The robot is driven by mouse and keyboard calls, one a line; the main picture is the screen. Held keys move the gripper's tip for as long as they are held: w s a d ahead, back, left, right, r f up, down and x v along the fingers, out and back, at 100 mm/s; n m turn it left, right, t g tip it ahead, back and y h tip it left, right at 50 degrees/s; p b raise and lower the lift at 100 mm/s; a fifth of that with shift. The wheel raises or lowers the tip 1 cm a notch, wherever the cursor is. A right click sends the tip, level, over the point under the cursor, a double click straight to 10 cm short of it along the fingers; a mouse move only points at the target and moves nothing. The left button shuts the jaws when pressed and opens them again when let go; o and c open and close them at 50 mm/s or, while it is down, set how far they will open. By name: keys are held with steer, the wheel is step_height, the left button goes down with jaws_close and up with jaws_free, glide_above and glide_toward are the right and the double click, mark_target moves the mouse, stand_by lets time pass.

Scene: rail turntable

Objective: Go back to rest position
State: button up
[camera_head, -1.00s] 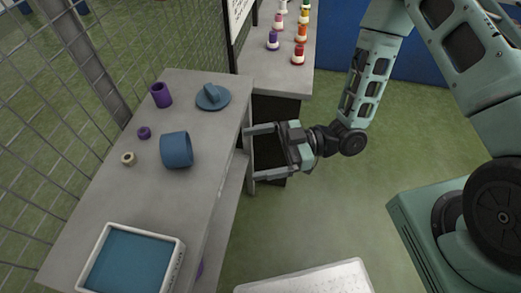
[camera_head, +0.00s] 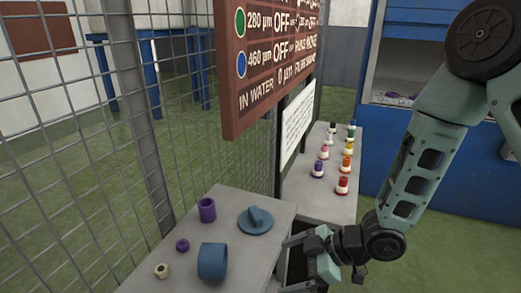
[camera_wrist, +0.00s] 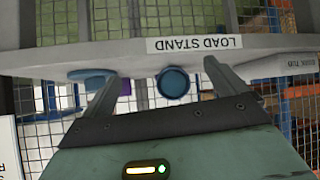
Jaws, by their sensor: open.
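My gripper (camera_head: 288,262) is open and empty, beside the right edge of a grey stand (camera_head: 232,194), with its fingers pointing left toward it. In the wrist view my gripper (camera_wrist: 160,75) has its two fingers spread, facing the stand's edge with its upside-down "LOAD STAND" label (camera_wrist: 194,44). On the stand are a blue cup (camera_head: 212,261), a blue disc with a raised grip (camera_head: 255,220), a purple cylinder (camera_head: 207,210), a purple ring (camera_head: 182,246) and a beige ring (camera_head: 161,271). The blue cup also shows between the fingers in the wrist view (camera_wrist: 173,82), apart from them.
A wire mesh fence (camera_head: 90,190) runs along the left, with a brown sign (camera_head: 270,60) above the stand. Behind, a grey bench (camera_head: 322,200) holds several small coloured bottles. A blue machine (camera_head: 395,130) stands at the back right. Green floor lies open to the right.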

steer(key=s+d+r+m+h, duration=0.3)
steer(key=s+r+h, duration=0.1)
steer(key=r, duration=0.2)
steer(key=s+d+r+m+h, duration=0.3)
steer(key=r+m+h, duration=0.15)
steer(key=r, duration=0.25)
steer(key=s+d+r+m+g+h+p, duration=0.1)
steer(key=s+r, duration=0.3)
steer(key=s, duration=0.6)
steer(key=shift+s+r+m+g, duration=0.15)
steer(key=shift+r+m+g, duration=0.2)
steer(key=shift+g, duration=0.15)
steer(key=shift+d, duration=0.2)
